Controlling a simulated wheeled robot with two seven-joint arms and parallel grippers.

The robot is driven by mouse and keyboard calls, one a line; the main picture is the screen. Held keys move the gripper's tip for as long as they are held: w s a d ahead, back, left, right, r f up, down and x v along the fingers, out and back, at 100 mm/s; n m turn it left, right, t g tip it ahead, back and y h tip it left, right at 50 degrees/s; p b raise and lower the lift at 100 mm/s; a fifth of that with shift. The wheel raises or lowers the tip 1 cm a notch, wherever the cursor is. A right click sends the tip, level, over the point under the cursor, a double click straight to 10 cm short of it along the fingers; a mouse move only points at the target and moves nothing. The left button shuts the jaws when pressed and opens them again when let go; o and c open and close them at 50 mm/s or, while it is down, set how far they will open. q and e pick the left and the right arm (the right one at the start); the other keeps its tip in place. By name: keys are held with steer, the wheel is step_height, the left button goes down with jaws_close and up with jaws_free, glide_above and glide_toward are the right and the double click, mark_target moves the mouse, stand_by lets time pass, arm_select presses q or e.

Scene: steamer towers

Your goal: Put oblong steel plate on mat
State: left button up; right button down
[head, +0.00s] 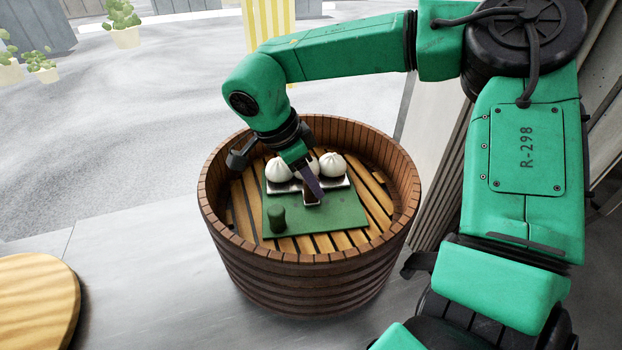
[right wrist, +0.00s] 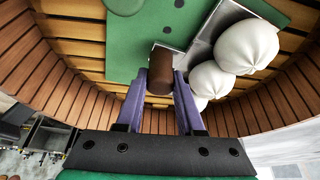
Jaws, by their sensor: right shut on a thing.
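The oblong steel plate (head: 284,187) carries white buns (head: 333,165) and lies over the far part of the green mat (head: 335,227), inside a round wooden tub. In the right wrist view the plate (right wrist: 205,35) overlaps the mat (right wrist: 135,45). I cannot tell whether the plate rests on the mat or hangs just above it. My right gripper (head: 312,190) is shut on a brown block-like part (right wrist: 160,80) at the plate's near side, perhaps its handle. The gripper hides the middle bun in part. My left gripper is not in view.
The wooden tub (head: 300,270) has a raised wall around a slatted floor. A round wooden top (head: 38,300) is at the lower left.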

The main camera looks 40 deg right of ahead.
steer(key=shift+f, duration=0.1)
steer(key=c, duration=0.8)
jaws_free()
steer(key=shift+o, duration=0.2)
steer(key=shift+s, duration=0.2)
steer(key=shift+a, duration=0.1)
steer(key=w+p+v, duration=0.1)
steer(key=p+v, duration=0.3)
steer(key=v, duration=0.2)
steer(key=shift+w+r, duration=0.2)
steer(key=shift+r, duration=0.2)
stand_by(0.6)
steer(key=o, duration=0.6)
steer(key=shift+c, duration=0.2)
